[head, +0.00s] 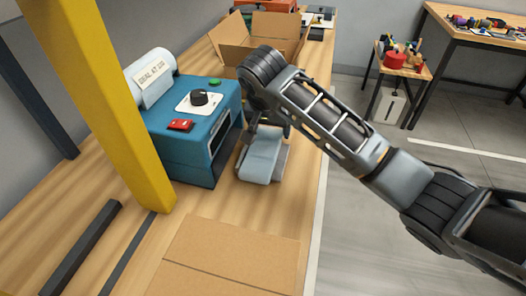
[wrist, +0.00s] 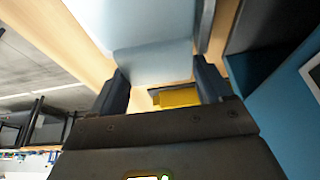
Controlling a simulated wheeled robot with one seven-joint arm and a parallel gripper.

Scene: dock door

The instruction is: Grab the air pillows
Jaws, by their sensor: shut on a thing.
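The air pillows (head: 261,158) are a pale blue-grey, soft-looking strip beside the blue machine, near the right edge of the bench. My gripper (head: 266,131) reaches down onto their upper end and is shut on them. In the wrist view, the air pillows (wrist: 150,52) run from between the two fingers of my gripper (wrist: 163,82) up to the top edge. The fingers and my wrist hide part of the held end. I cannot tell whether the lower end touches the bench.
A blue machine (head: 181,153) with a knob and white roll (head: 151,76) stands close left of my gripper. A yellow post (head: 104,95) rises in front. An open cardboard box (head: 261,37) stands behind; flat cardboard (head: 225,262) lies in front.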

